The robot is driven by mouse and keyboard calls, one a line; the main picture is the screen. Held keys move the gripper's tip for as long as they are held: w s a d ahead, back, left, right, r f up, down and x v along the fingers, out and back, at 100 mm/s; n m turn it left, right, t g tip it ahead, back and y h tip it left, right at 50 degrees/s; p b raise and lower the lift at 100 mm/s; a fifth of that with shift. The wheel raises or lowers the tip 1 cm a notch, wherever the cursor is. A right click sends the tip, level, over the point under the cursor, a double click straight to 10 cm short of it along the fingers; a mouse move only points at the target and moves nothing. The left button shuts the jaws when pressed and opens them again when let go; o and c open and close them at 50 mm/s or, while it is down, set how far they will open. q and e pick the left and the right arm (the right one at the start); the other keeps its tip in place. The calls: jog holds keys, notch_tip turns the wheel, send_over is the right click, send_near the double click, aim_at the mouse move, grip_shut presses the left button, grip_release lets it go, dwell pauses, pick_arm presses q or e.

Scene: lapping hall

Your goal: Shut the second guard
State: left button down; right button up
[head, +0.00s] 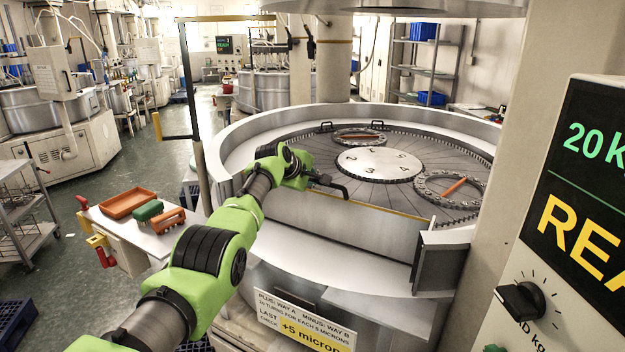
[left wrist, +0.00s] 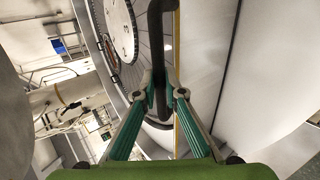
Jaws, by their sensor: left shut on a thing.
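Another guard frame (head: 189,80), black with yellow ends, stands open at the machine's left. My right gripper is not in view.
A grey pillar (head: 495,160) and a display box (head: 560,220) stand close on the right. A side table (head: 130,227) with an orange tray (head: 128,203) and brushes is at left.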

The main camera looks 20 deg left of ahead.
pick_arm(q)
jog(key=shift+w+r+t, duration=0.15)
jog(key=shift+r, duration=0.4)
jog(key=shift+w+r+t, duration=0.15)
jog(key=shift+r, duration=0.4)
jog(key=c, duration=2.2)
grip_release()
jog(key=shift+o, duration=0.5)
jog(key=shift+w+d+f, duration=0.15)
jog(key=shift+w+f, duration=0.15)
jog(key=shift+w, duration=0.05)
jog(key=shift+f, duration=0.1)
jog(key=v, duration=1.2)
